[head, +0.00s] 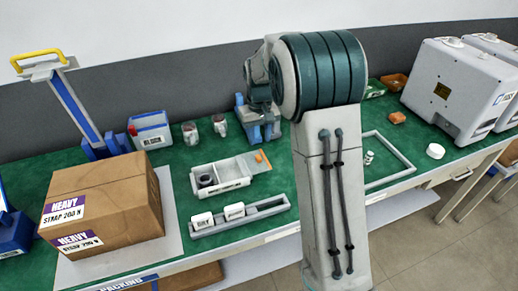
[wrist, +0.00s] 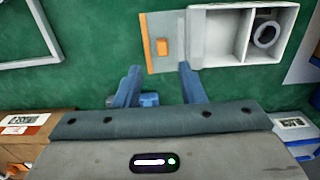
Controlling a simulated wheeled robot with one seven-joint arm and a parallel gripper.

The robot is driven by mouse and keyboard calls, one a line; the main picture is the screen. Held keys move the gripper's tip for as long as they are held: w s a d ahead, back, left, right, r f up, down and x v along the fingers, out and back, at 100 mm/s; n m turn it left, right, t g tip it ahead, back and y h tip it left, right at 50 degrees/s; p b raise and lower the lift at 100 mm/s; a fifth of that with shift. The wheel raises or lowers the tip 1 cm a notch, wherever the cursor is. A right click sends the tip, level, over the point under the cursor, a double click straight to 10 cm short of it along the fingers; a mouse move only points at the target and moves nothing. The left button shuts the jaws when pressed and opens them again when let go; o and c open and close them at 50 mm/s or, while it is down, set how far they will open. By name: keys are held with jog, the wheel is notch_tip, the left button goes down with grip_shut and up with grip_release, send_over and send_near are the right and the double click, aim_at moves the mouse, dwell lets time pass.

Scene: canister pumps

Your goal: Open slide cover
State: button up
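A white two-compartment box (head: 222,187) stands on the green bench; it also shows at the top right in the wrist view (wrist: 248,66). A dark grey ring (wrist: 266,33) lies in one compartment; the other looks empty, and both are uncovered. A pale flat slide cover (wrist: 156,20) with an orange knob (wrist: 162,47) and orange edge extends from the box's end opposite the ring. My gripper (wrist: 160,82) is open and empty, its two blue fingers apart. The fingers appear near the cover's edge in the wrist view; height and contact cannot be told.
A grey rail tray (head: 240,224) with white blocks lies in front of the box. A large carton (head: 105,205) stands left, two jars (head: 190,133) behind. A pale frame (head: 395,150) lies right. My arm hides part of the bench.

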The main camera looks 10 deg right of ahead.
notch_tip(320, 180, up, 6)
dwell(0.4)
jog(key=s+d+r+m+t, duration=0.1)
jog(key=s+m+t, duration=0.1)
jog(key=s, duration=2.6)
jog(key=shift+d+t, duration=0.4)
jog(key=shift+s, duration=0.1)
